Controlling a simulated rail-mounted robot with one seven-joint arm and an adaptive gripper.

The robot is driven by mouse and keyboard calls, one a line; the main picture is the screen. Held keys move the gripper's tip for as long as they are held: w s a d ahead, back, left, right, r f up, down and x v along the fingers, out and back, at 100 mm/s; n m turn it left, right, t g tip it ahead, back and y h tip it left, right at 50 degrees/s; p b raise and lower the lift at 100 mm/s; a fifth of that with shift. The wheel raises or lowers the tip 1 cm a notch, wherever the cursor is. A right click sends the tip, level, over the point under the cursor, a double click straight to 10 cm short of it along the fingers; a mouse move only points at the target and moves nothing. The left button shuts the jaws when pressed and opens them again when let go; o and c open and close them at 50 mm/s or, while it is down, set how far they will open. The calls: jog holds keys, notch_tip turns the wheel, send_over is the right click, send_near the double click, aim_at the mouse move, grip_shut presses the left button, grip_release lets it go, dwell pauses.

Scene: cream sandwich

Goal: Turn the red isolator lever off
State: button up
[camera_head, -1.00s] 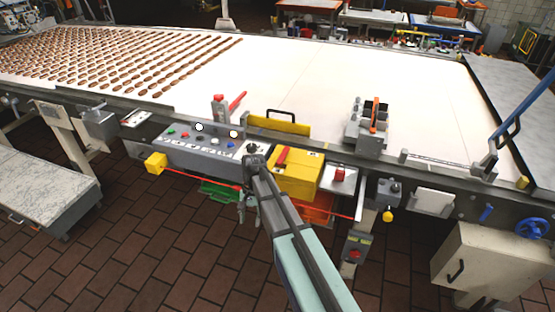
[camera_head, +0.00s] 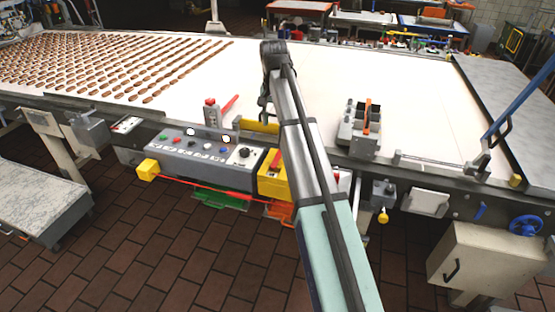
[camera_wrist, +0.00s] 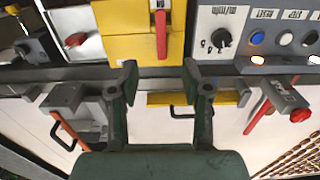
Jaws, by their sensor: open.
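The red lever (camera_head: 276,160) is on the front of a yellow box (camera_head: 270,184) on the conveyor's near side. In the wrist view the lever (camera_wrist: 161,35) lies lengthwise on the yellow box (camera_wrist: 120,48), its free end toward the conveyor. My gripper (camera_head: 264,116) hangs above the conveyor's near edge, beyond the box; my arm covers part of the box. In the wrist view my open fingers (camera_wrist: 160,78) are apart with nothing between them, and the lever appears ahead of the gap, not touched.
A grey button panel (camera_head: 200,147) with a black knob stands left of the box. A yellow guard (camera_head: 256,125) with a black handle is behind it. A grey bracket with a red bar (camera_head: 229,105) and a grey unit with an orange lever (camera_head: 366,115) flank it.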

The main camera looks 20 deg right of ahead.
aim_at(274, 164)
notch_tip(274, 164, down, 17)
jog(key=p, duration=0.4)
jog(key=shift+a, duration=0.1)
grip_shut()
